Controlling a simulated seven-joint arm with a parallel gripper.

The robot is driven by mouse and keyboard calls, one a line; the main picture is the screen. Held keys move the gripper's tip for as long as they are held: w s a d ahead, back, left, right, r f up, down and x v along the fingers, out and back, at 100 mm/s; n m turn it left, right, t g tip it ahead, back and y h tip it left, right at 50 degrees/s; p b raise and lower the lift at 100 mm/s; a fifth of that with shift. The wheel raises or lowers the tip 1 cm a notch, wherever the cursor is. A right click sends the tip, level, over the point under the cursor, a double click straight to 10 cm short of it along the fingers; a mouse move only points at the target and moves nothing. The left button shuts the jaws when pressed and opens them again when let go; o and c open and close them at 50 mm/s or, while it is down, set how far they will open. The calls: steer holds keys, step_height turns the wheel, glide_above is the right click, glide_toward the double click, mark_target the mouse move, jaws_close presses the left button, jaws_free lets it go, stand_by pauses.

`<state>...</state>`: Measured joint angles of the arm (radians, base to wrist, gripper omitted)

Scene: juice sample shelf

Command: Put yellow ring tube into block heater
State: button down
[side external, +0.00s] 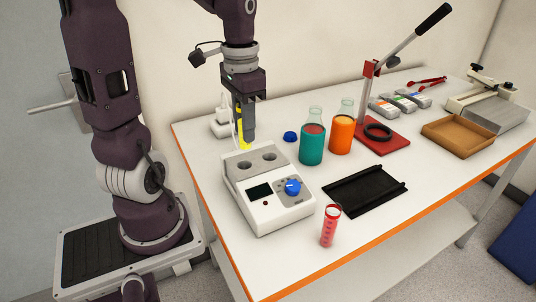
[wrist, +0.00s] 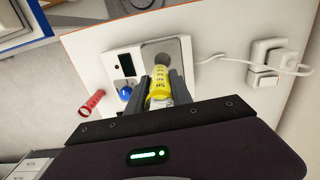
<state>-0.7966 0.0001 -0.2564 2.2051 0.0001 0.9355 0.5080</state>
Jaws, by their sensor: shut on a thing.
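The yellow ring tube (side external: 244,142) is held by my gripper (side external: 246,128) above the back edge of the block heater, as the side view shows it. In the wrist view the tube (wrist: 160,84) sits between the two fingers, and my gripper (wrist: 162,82) is shut on it. The block heater (side external: 262,213) is a white box with two round wells on top, a dark screen and a blue knob. It also shows in the wrist view (wrist: 137,62), where the tube partly covers one well. The tube's exact height over the heater is hard to tell.
A red tube (side external: 329,228) stands at the table's front edge. A black tray (side external: 364,191) lies right of the heater. Teal (side external: 312,146) and orange (side external: 341,136) bottles and a blue cap (side external: 290,136) are behind. A white power plug (side external: 222,125) and cable lie behind my gripper.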

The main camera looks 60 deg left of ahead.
mark_target(243, 143)
steer(key=shift+s+a, duration=0.15)
steer(key=shift+a, duration=0.2)
steer(key=shift+f, duration=2.25)
steer(key=shift+f, duration=1.9)
steer(key=shift+r, duration=1.8)
steer(key=shift+f, duration=1.7)
steer(key=shift+r, duration=1.75)
steer(key=shift+f, duration=0.15)
